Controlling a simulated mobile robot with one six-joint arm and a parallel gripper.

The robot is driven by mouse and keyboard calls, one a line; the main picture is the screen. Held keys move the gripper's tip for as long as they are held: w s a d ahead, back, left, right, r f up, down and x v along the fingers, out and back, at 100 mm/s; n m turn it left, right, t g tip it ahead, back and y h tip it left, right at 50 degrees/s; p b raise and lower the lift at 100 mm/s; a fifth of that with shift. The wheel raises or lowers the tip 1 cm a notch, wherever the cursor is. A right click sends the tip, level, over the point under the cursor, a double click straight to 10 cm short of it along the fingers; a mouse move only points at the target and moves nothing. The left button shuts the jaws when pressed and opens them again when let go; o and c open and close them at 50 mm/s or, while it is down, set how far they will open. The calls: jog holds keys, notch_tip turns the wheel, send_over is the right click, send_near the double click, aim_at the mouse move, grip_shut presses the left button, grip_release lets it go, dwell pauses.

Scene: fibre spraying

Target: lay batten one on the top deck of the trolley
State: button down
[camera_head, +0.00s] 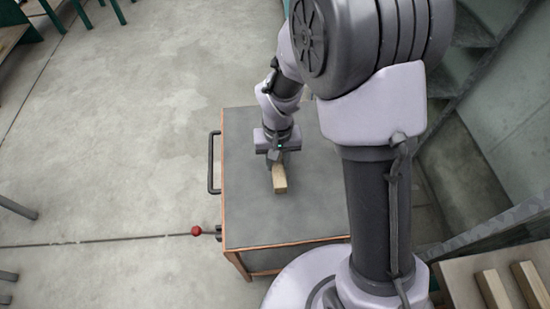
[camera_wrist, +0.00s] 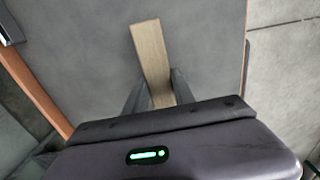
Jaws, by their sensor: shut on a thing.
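A short wooden batten (camera_head: 279,179) is over the grey top deck of the trolley (camera_head: 255,222). My gripper (camera_head: 277,163) points down and is shut on the batten. In the wrist view the batten (camera_wrist: 151,55) runs up the picture from between the two dark fingers of my gripper (camera_wrist: 158,90), with the grey deck (camera_wrist: 205,45) behind it. The near end of the batten is hidden by the gripper body. I cannot tell whether its underside touches the deck. The trolley has orange-brown edges.
Two more battens, one (camera_head: 493,290) beside another (camera_head: 531,284), lie on a wooden surface at the bottom right. The deck around the batten is clear. Metal stairs stand at the right.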

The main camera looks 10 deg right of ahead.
jog(key=w, duration=0.3)
jog(key=shift+w+a+f, duration=0.3)
jog(key=shift+w+a, duration=0.05)
jog(key=shift+w, duration=0.05)
jog(key=shift+w+f+b, duration=0.2)
jog(key=shift+w+b, duration=0.1)
jog(key=shift+b, duration=0.1)
jog(key=shift+f+b, duration=1)
jog(key=shift+f, duration=0.65)
jog(key=c, duration=1.1)
grip_release()
jog(key=shift+o, duration=0.2)
jog(key=shift+r, duration=0.1)
